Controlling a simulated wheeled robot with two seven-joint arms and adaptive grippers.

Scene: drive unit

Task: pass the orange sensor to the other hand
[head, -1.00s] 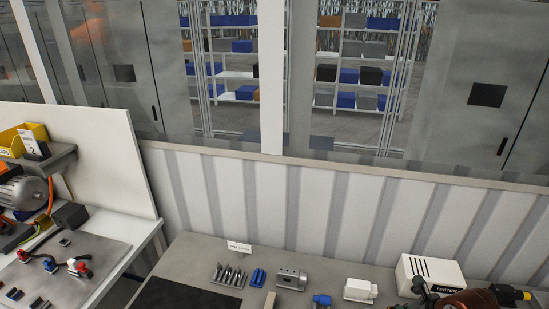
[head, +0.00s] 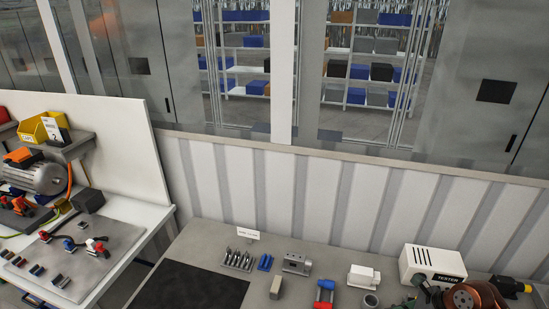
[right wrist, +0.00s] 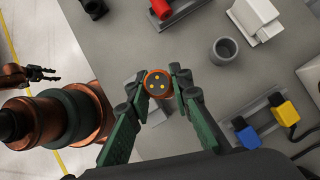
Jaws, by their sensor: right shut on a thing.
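The orange sensor (right wrist: 157,82) shows in the right wrist view as a round end with an orange rim, a dark face and gold pins. My right gripper (right wrist: 160,86) is shut on it, with a green finger on each side. The sensor is above the grey bench; its lower part is hidden. A small dark gripper at the far left of this view, apparently my left gripper (right wrist: 45,74), is away from the sensor over the floor. Its jaw opening is too small to judge. The head view shows part of my right arm at the lower right, but not the sensor clearly.
A white tester box (head: 432,264), white block (head: 362,277) and grey cup (right wrist: 224,50) stand on the bench. Blue (right wrist: 246,134) and yellow (right wrist: 285,111) connectors sit beside my right gripper. A dark mat (head: 190,290) lies clear at left. A side table (head: 110,235) holds a motor and small parts.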

